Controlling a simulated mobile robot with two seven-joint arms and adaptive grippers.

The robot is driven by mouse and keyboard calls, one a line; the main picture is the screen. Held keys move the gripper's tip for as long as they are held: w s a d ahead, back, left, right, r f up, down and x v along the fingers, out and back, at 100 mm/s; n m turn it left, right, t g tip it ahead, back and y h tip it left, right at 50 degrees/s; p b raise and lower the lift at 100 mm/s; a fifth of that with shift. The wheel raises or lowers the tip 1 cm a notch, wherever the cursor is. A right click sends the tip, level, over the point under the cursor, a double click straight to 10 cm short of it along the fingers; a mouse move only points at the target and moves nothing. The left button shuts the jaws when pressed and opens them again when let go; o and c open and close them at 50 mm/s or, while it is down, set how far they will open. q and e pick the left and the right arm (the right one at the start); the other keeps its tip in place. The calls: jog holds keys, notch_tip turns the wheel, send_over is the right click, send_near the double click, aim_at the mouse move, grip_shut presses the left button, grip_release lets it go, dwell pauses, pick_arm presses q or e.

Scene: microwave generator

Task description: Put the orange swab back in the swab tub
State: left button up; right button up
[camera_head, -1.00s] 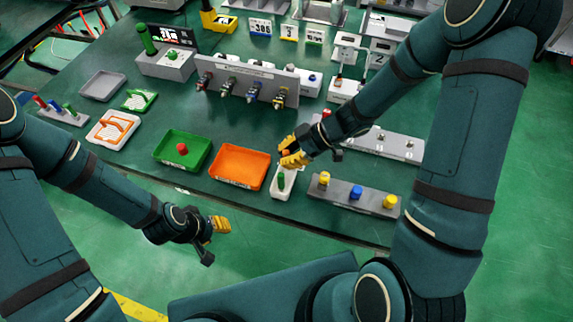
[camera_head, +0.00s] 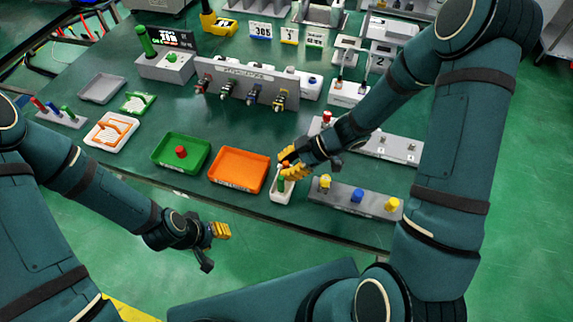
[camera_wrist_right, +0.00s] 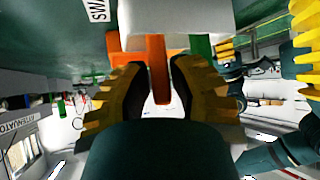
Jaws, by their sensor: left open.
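The swab tub (camera_head: 281,196) is a small white holder near the table's front edge, right of the orange tray. A green swab (camera_head: 281,183) stands in it. My right gripper (camera_head: 292,171) is just above the tub, shut on the orange swab (camera_head: 285,163). In the right wrist view the orange swab (camera_wrist_right: 158,68) lies between the yellow fingers (camera_wrist_right: 158,85), with the white tub (camera_wrist_right: 185,22) right beyond them. How deep the swab sits in the tub is hidden. My left gripper (camera_head: 214,246) is open and empty in front of the table edge.
The orange tray (camera_head: 212,176) is just left of the tub, and the green tray (camera_head: 160,161) is further left. A grey block with yellow and blue knobs (camera_head: 340,204) is close on the right. A panel with connectors (camera_head: 240,88) stands behind.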

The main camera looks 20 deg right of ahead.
jog(key=shift+r, duration=0.2)
jog(key=p+v, duration=0.4)
jog(key=v, duration=0.8)
jog(key=shift+f, duration=0.15)
